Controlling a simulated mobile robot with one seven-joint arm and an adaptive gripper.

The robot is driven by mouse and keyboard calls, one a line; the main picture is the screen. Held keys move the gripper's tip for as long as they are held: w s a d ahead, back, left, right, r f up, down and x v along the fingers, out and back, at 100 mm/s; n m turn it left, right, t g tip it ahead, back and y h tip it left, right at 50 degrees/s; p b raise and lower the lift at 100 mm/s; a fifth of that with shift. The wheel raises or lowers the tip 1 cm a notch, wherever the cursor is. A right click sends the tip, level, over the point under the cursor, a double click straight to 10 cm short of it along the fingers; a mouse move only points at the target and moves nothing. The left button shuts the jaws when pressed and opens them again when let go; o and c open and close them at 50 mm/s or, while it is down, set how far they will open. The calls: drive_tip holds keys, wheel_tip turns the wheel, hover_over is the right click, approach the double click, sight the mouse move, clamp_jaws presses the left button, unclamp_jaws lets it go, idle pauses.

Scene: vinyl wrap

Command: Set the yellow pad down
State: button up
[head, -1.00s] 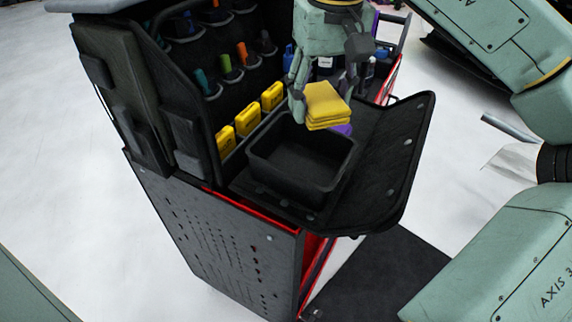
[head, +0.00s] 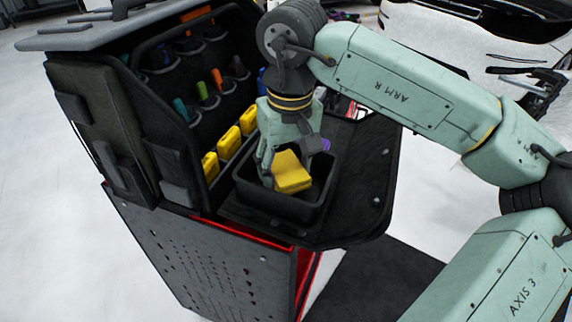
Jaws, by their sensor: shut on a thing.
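My gripper (head: 290,165) is shut on the yellow pad (head: 291,174), which looks like a small folded stack. The pad is tilted and sits within the outline of the black open bin (head: 262,203). I cannot tell whether the pad touches the bin floor. The gripper points down from above, and its fingers cover part of the pad's edges and the back of the bin.
The bin stands on a dark fold-out shelf (head: 368,190) of a tool bag on a cart (head: 195,250). Several yellow boxes (head: 229,143) line its left side. Markers and tools fill the pockets behind. A purple item (head: 326,144) is beside the gripper.

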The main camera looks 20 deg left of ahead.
sight(288, 172)
drive_tip(key=shift+f+b, duration=0.5)
drive_tip(key=shift+f, duration=0.15)
drive_tip(key=o, duration=1.1)
drive_tip(key=shift+r, duration=0.1)
drive_tip(key=shift+r, duration=0.1)
drive_tip(key=shift+r+p, duration=0.3)
drive_tip(key=shift+p, duration=0.2)
drive_tip(key=r, duration=1.2)
drive_tip(key=shift+s+d+r, duration=0.2)
drive_tip(key=shift+s+d, duration=0.15)
